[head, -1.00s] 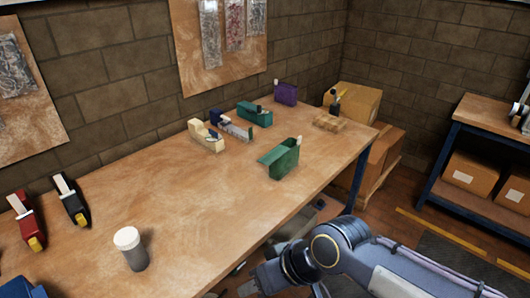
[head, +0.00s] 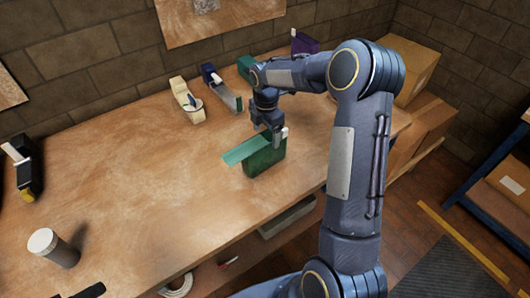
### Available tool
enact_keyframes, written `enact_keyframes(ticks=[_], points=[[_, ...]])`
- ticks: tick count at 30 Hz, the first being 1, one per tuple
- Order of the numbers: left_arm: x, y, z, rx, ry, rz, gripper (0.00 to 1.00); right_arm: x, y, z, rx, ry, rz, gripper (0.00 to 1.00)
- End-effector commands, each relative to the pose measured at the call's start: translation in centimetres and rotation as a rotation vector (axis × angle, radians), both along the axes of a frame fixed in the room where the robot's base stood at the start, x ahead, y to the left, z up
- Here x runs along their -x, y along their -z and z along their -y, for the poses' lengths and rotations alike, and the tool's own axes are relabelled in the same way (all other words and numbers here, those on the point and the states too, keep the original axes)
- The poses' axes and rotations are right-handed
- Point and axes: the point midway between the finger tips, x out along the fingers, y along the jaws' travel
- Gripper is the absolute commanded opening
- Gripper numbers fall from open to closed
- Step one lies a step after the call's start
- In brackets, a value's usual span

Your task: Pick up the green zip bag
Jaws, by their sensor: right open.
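The green zip bag (head: 262,163) stands upright on the wooden workbench (head: 150,160), near its front edge. A lighter green flap stretches out to its left. My right gripper (head: 273,142) is above the bag's top, pointing down with open jaws. It overlaps the bag's top in the picture, and I cannot tell whether it touches. A small white piece shows beside the gripper at the bag's right end. My left gripper is not in view.
A beige (head: 187,102), a blue (head: 222,88) and a green dispenser (head: 246,66) stand behind the bag. A purple item (head: 304,43) is farther back. A lidded grey cup (head: 54,248) and a black dispenser (head: 28,172) stand left. The bench between is clear.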

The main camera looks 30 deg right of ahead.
Motion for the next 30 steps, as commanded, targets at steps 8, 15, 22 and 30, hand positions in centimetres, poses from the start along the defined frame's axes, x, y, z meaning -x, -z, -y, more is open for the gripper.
enact_keyframes(ticks=[8, 15, 22, 30], points=[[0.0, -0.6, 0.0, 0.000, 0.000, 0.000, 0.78, -0.1, 3.0, 0.0, 0.003, -0.021, -0.009, 0.78], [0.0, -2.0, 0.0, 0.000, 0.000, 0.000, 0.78, 0.2, 6.4, -0.5, 0.001, -0.019, -0.010, 0.78], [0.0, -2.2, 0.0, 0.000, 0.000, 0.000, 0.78, 0.1, 8.1, -0.5, 0.003, -0.019, -0.005, 0.78], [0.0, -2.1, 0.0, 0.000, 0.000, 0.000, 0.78, 0.1, 8.1, -0.5, 0.003, -0.018, -0.005, 0.65]])
